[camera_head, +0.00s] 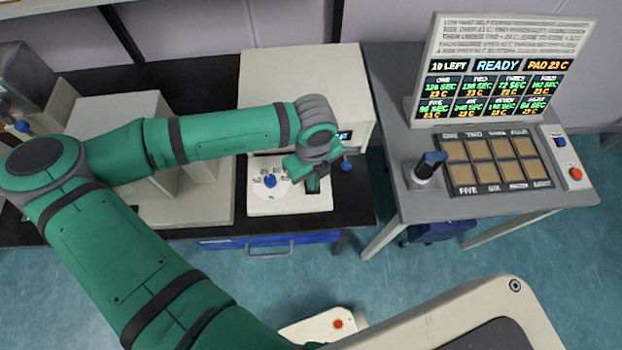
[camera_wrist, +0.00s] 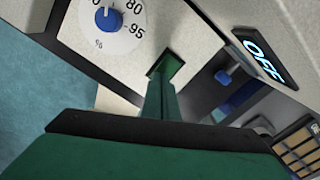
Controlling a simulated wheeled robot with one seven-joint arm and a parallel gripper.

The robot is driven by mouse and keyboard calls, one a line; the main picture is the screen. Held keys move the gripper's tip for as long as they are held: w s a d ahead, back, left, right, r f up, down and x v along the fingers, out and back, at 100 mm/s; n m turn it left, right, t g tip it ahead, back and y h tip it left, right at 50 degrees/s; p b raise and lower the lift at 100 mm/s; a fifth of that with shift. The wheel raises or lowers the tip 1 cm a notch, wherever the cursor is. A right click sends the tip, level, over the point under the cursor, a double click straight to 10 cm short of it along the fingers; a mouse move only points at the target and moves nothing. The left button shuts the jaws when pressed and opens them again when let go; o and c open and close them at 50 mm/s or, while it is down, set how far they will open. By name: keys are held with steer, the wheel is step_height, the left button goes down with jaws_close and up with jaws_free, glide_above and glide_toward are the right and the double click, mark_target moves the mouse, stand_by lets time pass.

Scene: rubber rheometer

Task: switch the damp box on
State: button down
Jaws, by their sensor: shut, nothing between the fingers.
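The damp box (camera_head: 300,75) is a pale cabinet on the dark bench, with a low front panel (camera_head: 262,207) carrying a blue dial knob (camera_head: 270,181) and a percent scale. Its lit display reads OFF in the wrist view (camera_wrist: 262,60). My gripper (camera_head: 309,179) is shut and empty, pointing down over the panel to the right of the dial. In the wrist view its green fingers (camera_wrist: 164,78) end at a small dark-edged square on the panel, which they partly hide. I cannot tell whether they touch it.
A blue knob (camera_head: 346,165) stands just right of my gripper. Further right is a grey table with a screen (camera_head: 498,65) reading READY, a pad tray (camera_head: 495,160), a dark-blue-topped handle (camera_head: 430,165) and a red button (camera_head: 575,173). A blue drawer (camera_head: 270,245) lies below the bench.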

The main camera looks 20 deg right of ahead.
steer(key=shift+f, duration=0.15)
step_height(320, 180, up, 7)
stand_by(1.0)
stand_by(0.5)
